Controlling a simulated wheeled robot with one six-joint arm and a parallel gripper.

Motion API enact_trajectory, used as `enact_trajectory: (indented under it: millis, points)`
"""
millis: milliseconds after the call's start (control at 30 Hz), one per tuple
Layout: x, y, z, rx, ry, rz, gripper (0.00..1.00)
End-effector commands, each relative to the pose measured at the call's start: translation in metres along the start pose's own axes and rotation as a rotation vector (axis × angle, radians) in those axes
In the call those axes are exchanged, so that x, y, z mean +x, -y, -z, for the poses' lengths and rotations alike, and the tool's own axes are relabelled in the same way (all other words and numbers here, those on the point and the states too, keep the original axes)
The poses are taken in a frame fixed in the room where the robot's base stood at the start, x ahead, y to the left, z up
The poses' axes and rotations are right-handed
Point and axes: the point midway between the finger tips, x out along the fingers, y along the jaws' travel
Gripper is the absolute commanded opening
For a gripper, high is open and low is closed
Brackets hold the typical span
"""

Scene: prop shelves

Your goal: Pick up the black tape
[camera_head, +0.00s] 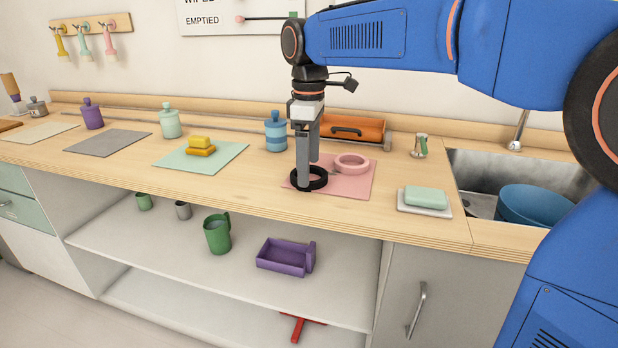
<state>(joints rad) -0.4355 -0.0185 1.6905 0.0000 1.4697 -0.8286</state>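The black tape (321,181) is a dark ring lying at the left front of a pink mat (360,190) on the counter. My gripper (306,183) points straight down at the tape, and its grey fingers overlap the ring's left part. One finger reaches down to the ring and the other shows partly behind it. I cannot tell whether the fingers touch the tape or are closed on its wall. A pink tape roll (352,160) lies on the same mat, just behind and to the right of the black one.
A green soap block (425,197) on a white dish is to the right, before the sink (480,168).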

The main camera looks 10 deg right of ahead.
Motion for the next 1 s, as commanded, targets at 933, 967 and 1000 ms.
enact_trajectory:
  millis: [933, 967, 1000]
  points:
    - [0.013, 0.000, 0.000, 0.000, -0.001, -0.001, 0.38]
    - [0.011, 0.000, 0.000, 0.000, -0.001, -0.001, 0.38]
    - [0.006, 0.000, 0.000, 0.000, -0.001, -0.001, 0.38]
